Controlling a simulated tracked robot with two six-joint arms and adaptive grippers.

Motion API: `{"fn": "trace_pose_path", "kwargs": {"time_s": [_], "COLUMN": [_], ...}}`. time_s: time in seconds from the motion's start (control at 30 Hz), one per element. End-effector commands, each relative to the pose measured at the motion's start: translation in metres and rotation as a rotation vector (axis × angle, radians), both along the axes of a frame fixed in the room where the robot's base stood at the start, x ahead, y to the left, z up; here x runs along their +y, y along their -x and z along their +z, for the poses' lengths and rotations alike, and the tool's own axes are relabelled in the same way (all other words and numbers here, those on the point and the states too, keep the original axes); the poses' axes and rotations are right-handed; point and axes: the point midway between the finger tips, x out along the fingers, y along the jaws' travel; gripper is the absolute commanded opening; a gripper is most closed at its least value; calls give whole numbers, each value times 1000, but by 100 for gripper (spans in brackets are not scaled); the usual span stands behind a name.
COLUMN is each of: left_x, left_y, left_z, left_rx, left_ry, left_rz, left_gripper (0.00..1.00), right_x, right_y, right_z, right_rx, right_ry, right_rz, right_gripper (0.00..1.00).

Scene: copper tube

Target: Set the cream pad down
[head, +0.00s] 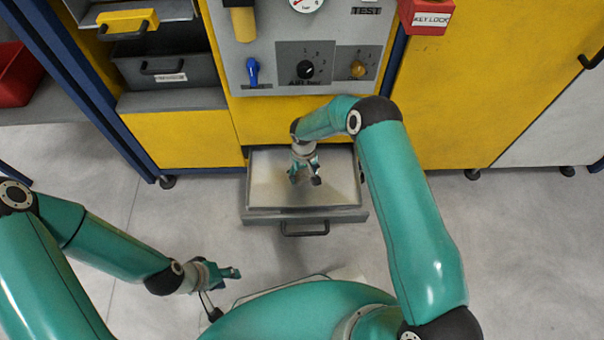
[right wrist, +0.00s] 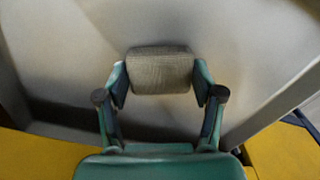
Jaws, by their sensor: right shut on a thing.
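The cream pad (right wrist: 160,70) is between the fingertips of my right gripper (right wrist: 160,82) in the right wrist view. It looks beige-grey with a fine weave. My right gripper is shut on it and also shows in the head view (head: 305,176), over the open drawer (head: 262,211). The pad is hard to make out there. I cannot tell whether it touches the drawer floor. My left gripper (head: 232,272) hangs empty over the floor at the lower left, and its finger opening is too small to tell.
The drawer is pulled out below the yellow cabinet (head: 450,100), its front handle (head: 304,230) toward me. The drawer floor looks bare. A grey control panel (head: 262,60) with knobs is above. A grey drawer (head: 165,70) and a red bin (head: 18,75) are at the left.

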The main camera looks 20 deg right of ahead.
Motion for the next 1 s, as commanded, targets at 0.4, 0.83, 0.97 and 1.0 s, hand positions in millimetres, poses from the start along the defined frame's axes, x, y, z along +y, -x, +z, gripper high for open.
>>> {"fn": "trace_pose_path", "kwargs": {"time_s": [0.4, 0.83, 0.97, 1.0], "left_x": [0, 0, 0, 0], "left_y": [0, 0, 0, 0], "left_z": [-2, 5, 14, 17], "left_rx": [0, 0, 0, 0], "left_ry": [0, 0, 0, 0], "left_rz": [0, 0, 0, 0], "left_gripper": [40, 40, 40, 40], "right_x": [0, 1, 1, 0], "right_y": [0, -1, -1, -1], "right_z": [-1, 12, 34, 42], "right_rx": [1, -1, -1, -2], "right_ry": [0, 0, 0, 0], "right_rz": [1, 1, 0, 1], "right_gripper": [92, 92, 92, 92]}}
